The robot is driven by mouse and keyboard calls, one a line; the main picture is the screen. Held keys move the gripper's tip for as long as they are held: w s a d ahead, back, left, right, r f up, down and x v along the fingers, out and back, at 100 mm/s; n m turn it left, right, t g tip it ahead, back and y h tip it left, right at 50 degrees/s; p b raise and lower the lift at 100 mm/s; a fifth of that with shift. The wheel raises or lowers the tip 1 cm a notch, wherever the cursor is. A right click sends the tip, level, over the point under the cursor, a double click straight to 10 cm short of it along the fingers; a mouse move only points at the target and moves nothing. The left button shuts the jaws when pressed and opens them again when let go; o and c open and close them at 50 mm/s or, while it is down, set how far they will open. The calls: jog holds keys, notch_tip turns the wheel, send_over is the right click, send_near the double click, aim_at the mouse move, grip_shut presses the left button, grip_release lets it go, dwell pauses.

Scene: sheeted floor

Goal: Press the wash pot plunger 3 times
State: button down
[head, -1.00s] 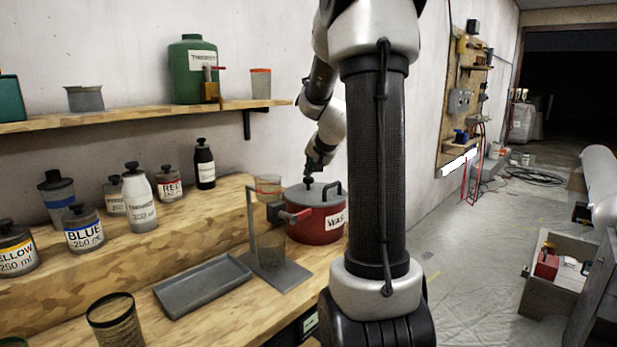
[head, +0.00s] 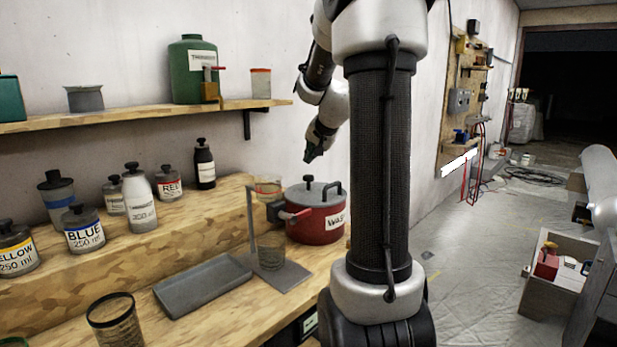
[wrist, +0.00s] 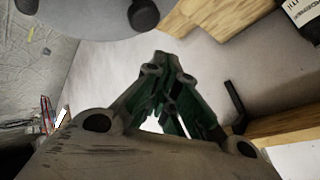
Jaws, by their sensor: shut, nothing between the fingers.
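The wash pot (head: 318,223) is red with a grey lid and a partly hidden white label. It stands on the right end of the bench. Its dark plunger knob (head: 308,180) stands up from the lid. My gripper (head: 309,158) is above the pot, apart from the knob, with its fingers shut and empty. In the wrist view my gripper (wrist: 160,62) points toward the wall, and the grey lid (wrist: 85,18) shows at the top with a dark knob (wrist: 143,14) at its edge. Part of the pot's right side is close to my arm.
A grey stand (head: 290,277) with a clear cup (head: 271,252) is in front of the pot. A grey tray (head: 203,285) lies to its left. Several bottles, including the blue-labelled one (head: 83,231), stand on the raised step. A shelf (head: 140,112) runs above.

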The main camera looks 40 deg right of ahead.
jog(key=shift+r, duration=1.3)
jog(key=s+a+r+n+g+y, duration=0.15)
jog(key=s+a+n, duration=0.65)
jog(key=s+a, duration=0.8)
jog(key=s+a+f+n+g, duration=0.1)
jog(key=s+a+f+n, duration=0.1)
jog(key=s, duration=0.4)
jog(key=s+a+f+n+g+y, duration=0.1)
jog(key=s+a+f+n+g, duration=0.1)
jog(key=s+a+f, duration=0.2)
jog(key=shift+s+f, duration=0.55)
jog(key=shift+s, duration=0.6)
jog(key=shift+a, duration=0.1)
